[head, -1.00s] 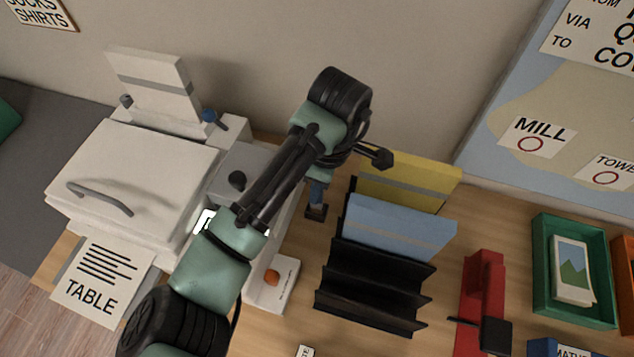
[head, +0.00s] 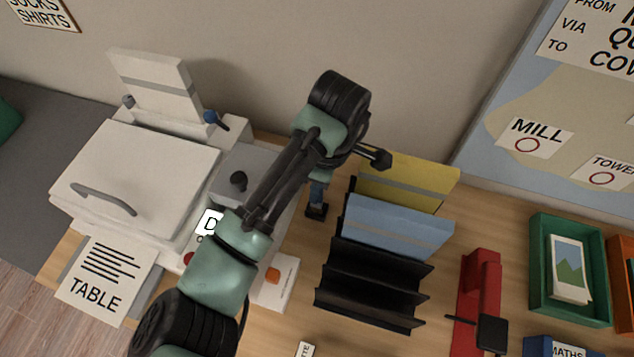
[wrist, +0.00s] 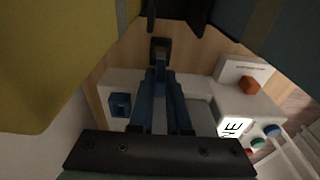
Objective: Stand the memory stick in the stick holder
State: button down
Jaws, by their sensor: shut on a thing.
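The memory stick (head: 317,194) is a small blue piece, upright below my gripper (head: 320,180) in the head view. The stick holder (head: 316,211) is a small black block on the desk, left of the black file rack. In the wrist view my gripper (wrist: 161,88) is shut on the stick (wrist: 160,64), whose far end is at the opening of the black holder (wrist: 160,46). I cannot tell how deep the stick's end sits in the holder. My arm hides part of the desk to the left.
The black rack (head: 370,290) with a blue folder (head: 400,226) and a yellow folder (head: 408,183) stands close on the right. A grey box (head: 240,165) and white printer (head: 135,180) are on the left. The wall is behind.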

jog(key=shift+f+b, duration=0.45)
jog(key=shift+f, duration=1.35)
jog(key=c, duration=0.8)
grip_release()
jog(key=shift+r, duration=0.1)
jog(key=r, duration=0.2)
jog(key=r+p, duration=0.1)
jog(key=r, duration=0.2)
jog(key=d+r, duration=0.1)
jog(key=r, duration=0.1)
jog(key=shift+s+r, duration=0.15)
jog(key=shift+r, duration=0.05)
jog(key=shift+f, duration=0.1)
